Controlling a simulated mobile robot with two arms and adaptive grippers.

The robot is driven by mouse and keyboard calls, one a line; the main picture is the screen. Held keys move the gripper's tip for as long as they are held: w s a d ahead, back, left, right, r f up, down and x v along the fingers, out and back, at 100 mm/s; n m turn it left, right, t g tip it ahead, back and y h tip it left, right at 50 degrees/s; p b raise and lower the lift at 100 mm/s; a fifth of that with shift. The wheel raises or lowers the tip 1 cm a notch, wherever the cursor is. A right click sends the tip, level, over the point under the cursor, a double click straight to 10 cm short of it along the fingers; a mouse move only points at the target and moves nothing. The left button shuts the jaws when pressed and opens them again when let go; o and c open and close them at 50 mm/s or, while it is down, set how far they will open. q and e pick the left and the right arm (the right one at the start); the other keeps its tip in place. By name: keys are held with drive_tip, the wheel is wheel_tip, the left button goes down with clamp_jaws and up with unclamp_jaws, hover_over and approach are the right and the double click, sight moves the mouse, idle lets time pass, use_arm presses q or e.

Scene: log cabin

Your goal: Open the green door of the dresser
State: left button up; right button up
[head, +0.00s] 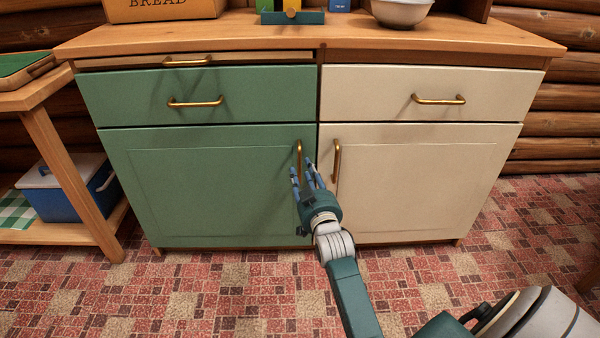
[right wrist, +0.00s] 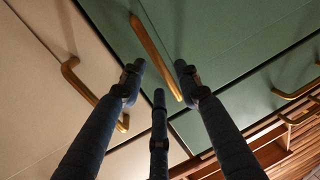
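The dresser (head: 317,190) has a green door (head: 210,185) at the lower left, which is shut. Its upright brass handle (head: 299,152) is near the door's right edge. My right gripper (head: 302,168) is in front of the lower part of this handle, with its fingers spread. In the right wrist view the green door's handle (right wrist: 152,50) runs between the open fingertips (right wrist: 158,75); I cannot tell whether any finger touches it. My left gripper is not in view.
The cream door (head: 430,190) with its brass handle (head: 337,160) is close on the right. A green drawer (head: 250,95) and a cream drawer (head: 380,90) are shut above. A side table (head: 60,125) with a blue cooler (head: 60,195) stands left. The patterned floor in front is clear.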

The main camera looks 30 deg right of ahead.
drive_tip(key=shift+b+x, duration=0.55)
drive_tip(key=shift+x, duration=1.4)
drive_tip(key=shift+s, duration=0.1)
clamp_jaws()
